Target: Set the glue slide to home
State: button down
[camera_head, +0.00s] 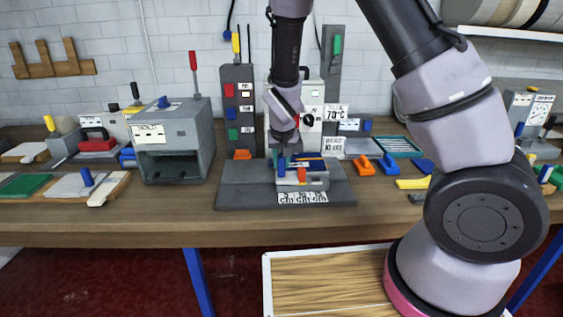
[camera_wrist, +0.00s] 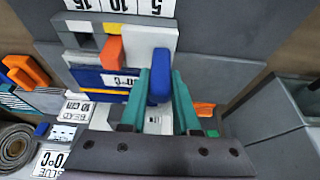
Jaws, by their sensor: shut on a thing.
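A pale grey block unit (camera_head: 290,187) stands on a dark grey base plate (camera_head: 240,195) at the middle of the bench. Its front label (camera_head: 303,197) reads 5, 10, 15 in the wrist view. An upright blue handle (camera_wrist: 160,62) rises from this unit. My gripper (camera_head: 281,158) points down over the unit, and in the wrist view its teal fingers (camera_wrist: 162,80) are shut on the blue handle. An orange block (camera_wrist: 114,50) and a dark blue bar (camera_wrist: 88,76) sit beside the handle. No home mark is readable, so I cannot tell the slide's exact setting.
A grey box machine (camera_head: 196,150) stands left of the unit. A dark panel with coloured squares (camera_head: 229,120) and a white 70°C machine (camera_head: 312,110) stand behind. Orange pieces (camera_head: 363,168) and a yellow piece (camera_head: 412,184) lie to the right. The bench front edge is clear.

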jog(key=shift+a, duration=0.1)
jog(key=a, duration=1.2)
jog(key=shift+w+a+r, duration=0.1)
jog(key=shift+w+a, duration=0.15)
jog(key=shift+a, duration=0.15)
jog(key=c, duration=0.6)
grip_release()
jog(key=shift+a, duration=0.15)
jog(key=shift+c, duration=0.2)
jog(key=v, duration=1)
jog(key=shift+s+r, duration=0.25)
jog(key=shift+r, duration=0.05)
